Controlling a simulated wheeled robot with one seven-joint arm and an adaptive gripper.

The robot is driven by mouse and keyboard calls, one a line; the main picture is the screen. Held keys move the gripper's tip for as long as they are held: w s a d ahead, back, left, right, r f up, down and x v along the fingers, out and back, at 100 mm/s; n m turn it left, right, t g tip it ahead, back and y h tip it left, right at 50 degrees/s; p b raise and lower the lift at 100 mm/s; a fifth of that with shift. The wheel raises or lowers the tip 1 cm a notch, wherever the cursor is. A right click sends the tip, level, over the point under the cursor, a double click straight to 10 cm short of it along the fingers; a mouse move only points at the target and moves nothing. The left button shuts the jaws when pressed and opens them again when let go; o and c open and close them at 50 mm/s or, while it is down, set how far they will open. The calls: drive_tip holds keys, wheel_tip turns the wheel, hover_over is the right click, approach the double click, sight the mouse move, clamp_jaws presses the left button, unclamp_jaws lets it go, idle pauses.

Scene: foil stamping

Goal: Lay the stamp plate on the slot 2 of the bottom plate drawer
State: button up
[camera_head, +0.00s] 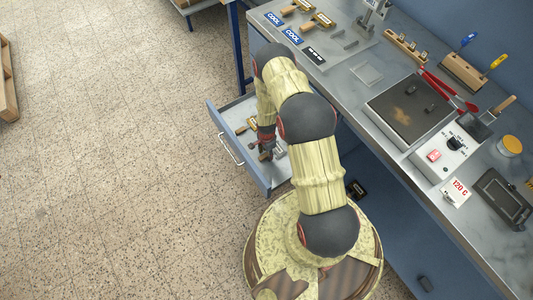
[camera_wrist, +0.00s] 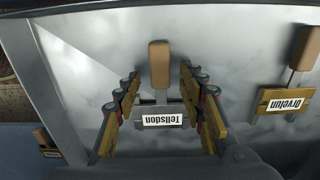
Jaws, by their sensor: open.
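The bottom plate drawer (camera_head: 228,155) is pulled out below the bench; its pale floor (camera_wrist: 225,50) fills most of the wrist view. The stamp plate labelled "Tellsdon" (camera_wrist: 162,121), grey with a brown handle (camera_wrist: 159,64), appears to lie flat in the drawer. My gripper (camera_wrist: 163,130) is open, one finger on each side of this plate, with gaps visible. In the head view my gripper (camera_head: 267,150) is low inside the drawer and hides part of it. Slot markings cannot be made out.
A brass plate labelled "Orvelun" (camera_wrist: 284,101) lies to the right in the drawer. Another small plate (camera_wrist: 45,141) shows beyond the drawer wall (camera_wrist: 70,90). The bench (camera_head: 400,165) above holds a hot plate (camera_head: 408,108) and tools. The floor left of the drawer is clear.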

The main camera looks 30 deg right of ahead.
wheel_tip(320, 180, up, 12)
drive_tip(key=shift+f, duration=0.2)
idle(0.7)
drive_tip(key=s+a+r+n+g, duration=0.35)
drive_tip(key=s+n, duration=0.25)
drive_tip(key=s, duration=0.3)
drive_tip(key=s+a+r+n+t, duration=0.3)
drive_tip(key=r+n, duration=0.1)
drive_tip(key=r, duration=1.4)
drive_tip(key=s+a+r+n+t, duration=0.3)
drive_tip(key=s+a+r, duration=0.1)
drive_tip(key=r, duration=1.4)
drive_tip(key=s+a+r+n+t, duration=0.3)
drive_tip(key=s+r+n, duration=0.1)
drive_tip(key=r, duration=1.5)
drive_tip(key=shift+a+n, duration=0.25)
drive_tip(key=shift+n, duration=0.05)
